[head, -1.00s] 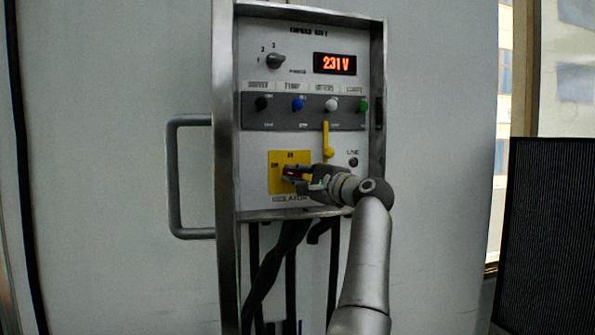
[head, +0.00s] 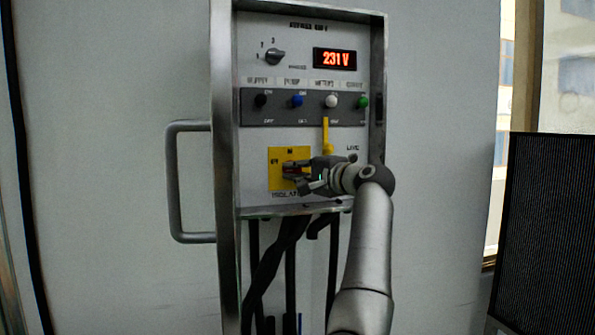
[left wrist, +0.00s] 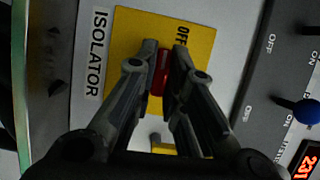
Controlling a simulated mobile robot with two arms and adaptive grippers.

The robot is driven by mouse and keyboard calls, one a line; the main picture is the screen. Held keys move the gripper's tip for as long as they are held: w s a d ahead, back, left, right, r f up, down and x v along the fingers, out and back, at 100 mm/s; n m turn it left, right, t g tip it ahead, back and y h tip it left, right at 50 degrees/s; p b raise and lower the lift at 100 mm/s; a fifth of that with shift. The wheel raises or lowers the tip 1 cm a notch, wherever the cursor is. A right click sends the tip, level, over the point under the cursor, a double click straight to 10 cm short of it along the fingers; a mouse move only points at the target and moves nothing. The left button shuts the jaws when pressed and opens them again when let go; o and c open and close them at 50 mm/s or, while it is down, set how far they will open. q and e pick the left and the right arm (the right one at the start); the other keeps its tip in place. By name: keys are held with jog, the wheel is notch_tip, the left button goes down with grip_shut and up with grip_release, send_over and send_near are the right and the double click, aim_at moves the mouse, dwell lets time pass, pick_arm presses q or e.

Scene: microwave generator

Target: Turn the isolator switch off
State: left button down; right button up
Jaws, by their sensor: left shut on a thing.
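The isolator switch is a red handle (left wrist: 160,72) on a yellow plate (head: 275,180) low on the generator panel. In the head view the handle is mostly behind my left gripper (head: 290,169). In the left wrist view my left gripper (left wrist: 162,60) is shut on the red handle, one finger on each side. The handle lies roughly level across the plate as the head view has it. The OFF label (left wrist: 181,35) is close beside the fingertips in the wrist view. My right gripper is not in view.
Above the plate are a yellow lever (head: 326,132), a row of toggle switches (head: 297,101), a selector knob (head: 275,56) and a lit display (head: 337,60) reading 231 V. A metal frame and handle (head: 172,180) stand left. Black cables (head: 272,270) hang below.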

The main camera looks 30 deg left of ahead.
pick_arm(q)
jog(key=c, duration=1.5)
grip_release()
jog(key=shift+r, duration=0.3)
jog(key=shift+w+f, duration=0.1)
jog(key=shift+f, duration=0.05)
jog(key=shift+a+f, duration=0.1)
jog(key=shift+f, duration=0.05)
jog(key=v, duration=1.2)
jog(key=shift+w+a, duration=0.1)
